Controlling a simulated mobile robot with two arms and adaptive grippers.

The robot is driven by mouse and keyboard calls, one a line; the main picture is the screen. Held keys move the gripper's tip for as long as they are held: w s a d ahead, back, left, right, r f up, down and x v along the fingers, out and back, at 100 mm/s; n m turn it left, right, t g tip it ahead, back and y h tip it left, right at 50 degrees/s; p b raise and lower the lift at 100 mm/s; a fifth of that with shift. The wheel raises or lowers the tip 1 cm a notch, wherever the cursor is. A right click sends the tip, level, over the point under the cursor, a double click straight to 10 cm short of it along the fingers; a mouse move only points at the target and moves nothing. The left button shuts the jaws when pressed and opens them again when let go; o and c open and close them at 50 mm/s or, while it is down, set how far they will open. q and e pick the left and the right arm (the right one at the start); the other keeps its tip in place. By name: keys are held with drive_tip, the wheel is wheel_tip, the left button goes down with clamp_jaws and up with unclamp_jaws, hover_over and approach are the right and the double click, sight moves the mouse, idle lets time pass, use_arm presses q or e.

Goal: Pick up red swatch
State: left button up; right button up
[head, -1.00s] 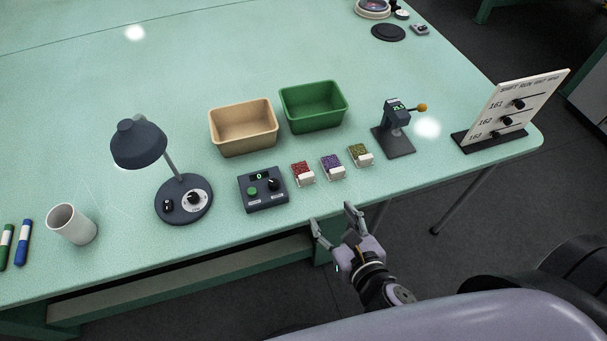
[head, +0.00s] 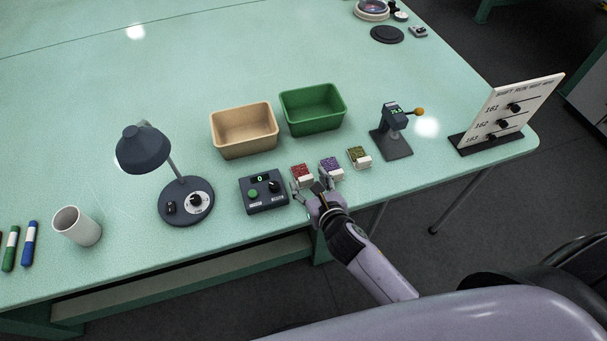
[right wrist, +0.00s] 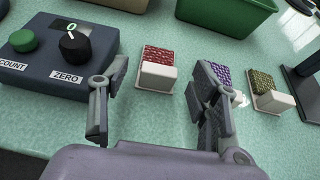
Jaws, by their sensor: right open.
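The red swatch (head: 301,171) lies on the table near its front edge, with a white block at its near side. In the right wrist view the red swatch (right wrist: 158,57) sits ahead of and between the fingers. My right gripper (head: 312,186) is open and empty, just in front of the swatch and apart from it. In the right wrist view the gripper (right wrist: 160,105) has its right finger partly covering the purple swatch (right wrist: 221,73). The olive swatch (right wrist: 262,82) lies further right. My left gripper is not in view.
A dark control box (head: 263,190) stands close left of the red swatch. A tan bin (head: 244,148) and a green bin (head: 313,127) stand behind. A lamp (head: 186,202) is at left, a dark stand device (head: 392,146) at right.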

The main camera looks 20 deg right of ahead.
drive_tip(key=shift+x, duration=1)
drive_tip(key=shift+s, duration=0.1)
drive_tip(key=shift+c, duration=0.2)
drive_tip(key=c, duration=0.9)
